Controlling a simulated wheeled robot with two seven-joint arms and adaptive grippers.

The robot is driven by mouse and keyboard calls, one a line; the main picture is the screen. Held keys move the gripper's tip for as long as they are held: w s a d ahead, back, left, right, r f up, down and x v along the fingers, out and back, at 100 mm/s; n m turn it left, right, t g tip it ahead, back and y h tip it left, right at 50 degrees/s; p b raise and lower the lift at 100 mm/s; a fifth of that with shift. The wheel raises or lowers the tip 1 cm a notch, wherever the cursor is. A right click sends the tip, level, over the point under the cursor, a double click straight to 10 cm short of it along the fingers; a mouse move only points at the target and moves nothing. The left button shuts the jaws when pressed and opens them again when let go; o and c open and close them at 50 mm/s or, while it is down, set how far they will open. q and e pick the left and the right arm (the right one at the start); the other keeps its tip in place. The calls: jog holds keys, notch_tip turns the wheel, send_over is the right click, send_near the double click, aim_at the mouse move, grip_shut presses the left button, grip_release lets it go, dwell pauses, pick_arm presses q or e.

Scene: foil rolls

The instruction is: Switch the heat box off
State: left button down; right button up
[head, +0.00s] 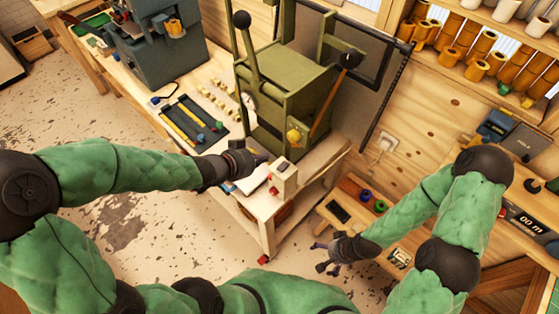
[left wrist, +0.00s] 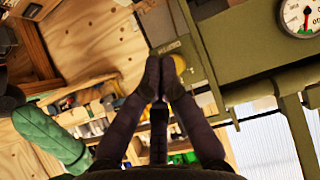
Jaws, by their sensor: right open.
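An olive-green metal box (head: 290,95) with long levers, a round gauge (head: 248,102) and a yellow knob (head: 293,136) stands on the bench; it appears to be the heat box. The gauge also shows in the left wrist view (left wrist: 300,16). My left gripper (head: 262,160) is at the box's lower front, left of and below the knob. Its fingertips (left wrist: 160,75) meet in the left wrist view, with the yellow knob (left wrist: 180,65) partly hidden just behind them. Contact cannot be told. My right gripper (head: 325,256) is open and empty, low at the right.
A small cream box (head: 284,180) stands at the bench's front corner, close to my left gripper. A dark tray (head: 195,124) with tools lies to the left. Shelves of foil rolls (head: 470,55) fill the upper right. Open floor lies in front.

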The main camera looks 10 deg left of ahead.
aim_at(284, 162)
pick_arm(q)
jog(key=b+x, duration=0.1)
jog(key=x, duration=0.2)
jog(key=b+x, duration=0.2)
jog(key=x, duration=0.2)
jog(key=s+f+b+x, duration=0.1)
jog(key=x, duration=0.2)
jog(key=shift+w+a+f+b, duration=0.1)
jog(key=shift+w+f+b, duration=0.1)
jog(key=shift+b, duration=0.15)
jog(key=shift+f+b, duration=0.3)
jog(key=shift+f, duration=0.6)
jog(key=shift+w+f+g+p, duration=0.1)
jog(key=shift+w+g+p, duration=0.1)
jog(key=shift+g+p, duration=0.4)
jog(key=shift+f, duration=0.2)
jog(key=shift+w+d, duration=0.15)
jog(key=shift+d, duration=0.05)
jog(key=shift+w+d+r, duration=0.15)
jog(key=shift+w+d, duration=0.2)
jog(key=shift+w, duration=0.2)
